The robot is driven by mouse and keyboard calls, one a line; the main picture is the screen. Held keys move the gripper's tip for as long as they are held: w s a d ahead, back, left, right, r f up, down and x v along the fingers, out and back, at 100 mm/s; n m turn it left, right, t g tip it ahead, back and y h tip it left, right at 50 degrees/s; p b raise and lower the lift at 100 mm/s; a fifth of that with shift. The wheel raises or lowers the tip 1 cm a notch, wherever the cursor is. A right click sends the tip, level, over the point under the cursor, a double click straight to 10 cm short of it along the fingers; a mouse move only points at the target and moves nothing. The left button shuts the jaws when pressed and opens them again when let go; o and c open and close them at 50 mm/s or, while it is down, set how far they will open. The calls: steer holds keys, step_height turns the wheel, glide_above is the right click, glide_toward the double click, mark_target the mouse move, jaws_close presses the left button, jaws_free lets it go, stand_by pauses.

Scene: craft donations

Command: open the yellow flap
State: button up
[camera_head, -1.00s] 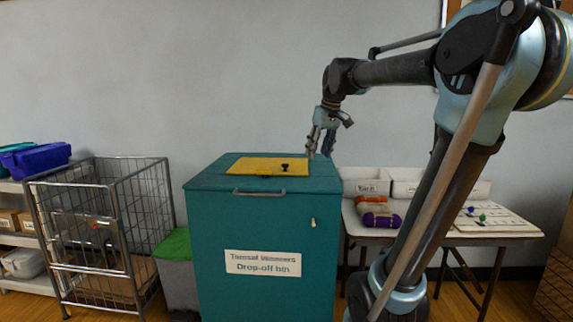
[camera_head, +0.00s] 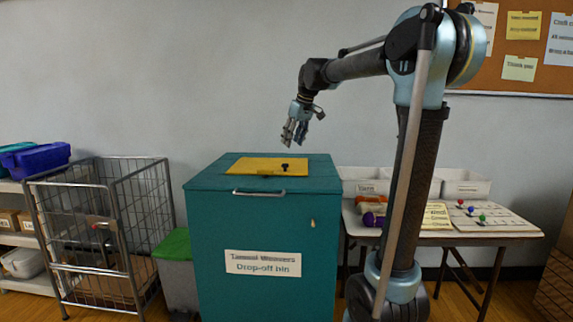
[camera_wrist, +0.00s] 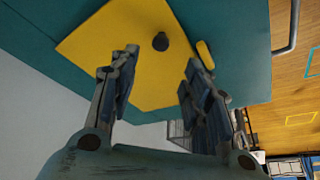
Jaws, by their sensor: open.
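The yellow flap (camera_head: 258,167) lies flat and closed on top of the teal drop-off bin (camera_head: 265,215). A small black knob (camera_head: 285,167) stands near the flap's right side. My gripper (camera_head: 292,138) is open and empty above the flap's right part, clear of it. In the wrist view the flap (camera_wrist: 112,50) lies beyond my gripper's spread fingers (camera_wrist: 155,75). The black knob (camera_wrist: 160,41) shows between and beyond the fingertips. A small rounded yellow piece (camera_wrist: 205,54) lies beside the flap's edge, near the right finger.
A wire cage cart (camera_head: 100,235) and a green-lidded bin (camera_head: 175,246) stand left of the teal bin. A table (camera_head: 480,237) with yarn and trays stands at right. A silver handle (camera_head: 258,192) is on the bin's front.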

steer(key=x, duration=1.1)
steer(key=shift+c, duration=0.3)
steer(key=shift+r, duration=0.1)
jaws_close()
